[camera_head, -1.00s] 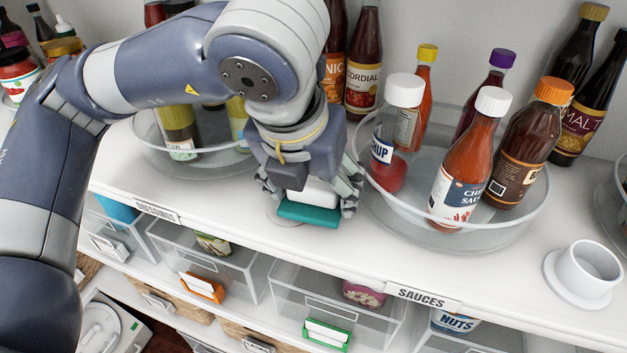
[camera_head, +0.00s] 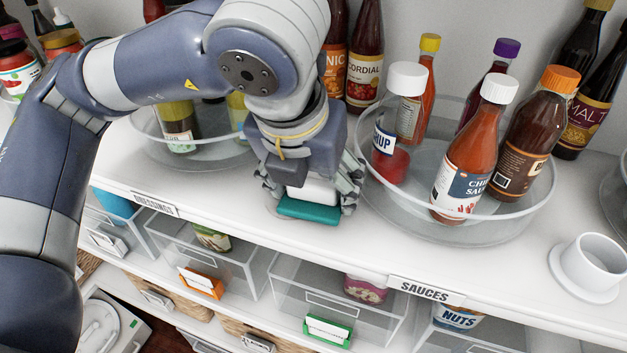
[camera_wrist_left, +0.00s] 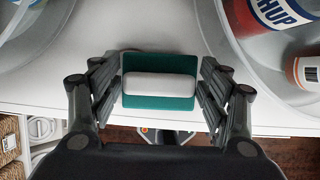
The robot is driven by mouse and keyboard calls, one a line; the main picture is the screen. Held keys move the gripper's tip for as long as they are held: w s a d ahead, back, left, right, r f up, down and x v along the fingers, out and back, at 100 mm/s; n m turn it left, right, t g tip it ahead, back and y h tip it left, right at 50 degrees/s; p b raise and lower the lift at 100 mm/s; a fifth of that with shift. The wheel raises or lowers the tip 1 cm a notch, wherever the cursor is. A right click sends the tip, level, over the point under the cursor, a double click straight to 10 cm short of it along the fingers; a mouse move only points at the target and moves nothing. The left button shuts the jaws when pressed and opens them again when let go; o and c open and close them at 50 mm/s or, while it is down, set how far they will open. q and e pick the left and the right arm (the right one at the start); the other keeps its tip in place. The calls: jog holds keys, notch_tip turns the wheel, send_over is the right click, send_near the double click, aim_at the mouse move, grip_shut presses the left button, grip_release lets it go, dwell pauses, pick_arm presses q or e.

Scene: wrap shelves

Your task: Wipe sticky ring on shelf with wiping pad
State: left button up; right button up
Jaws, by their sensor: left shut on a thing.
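My left gripper (camera_head: 312,197) points down at the white shelf (camera_head: 245,208), between two clear round turntables. It is shut on the wiping pad (camera_head: 308,210), which has a teal base and a white grip. In the left wrist view the pad's white grip (camera_wrist_left: 160,84) lies between the two fingers. The pad is at the shelf surface near the front edge; I cannot tell if it presses on it. My right gripper is not in view.
A clear turntable (camera_head: 490,232) with sauce bottles stands close on the right, another (camera_head: 190,160) on the left. A white cup on a round base (camera_head: 596,265) stands far right. Clear bins (camera_head: 335,290) sit below the shelf edge. The front strip between the turntables is free.

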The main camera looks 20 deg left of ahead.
pick_arm(q)
jog(key=shift+f+b, duration=0.4)
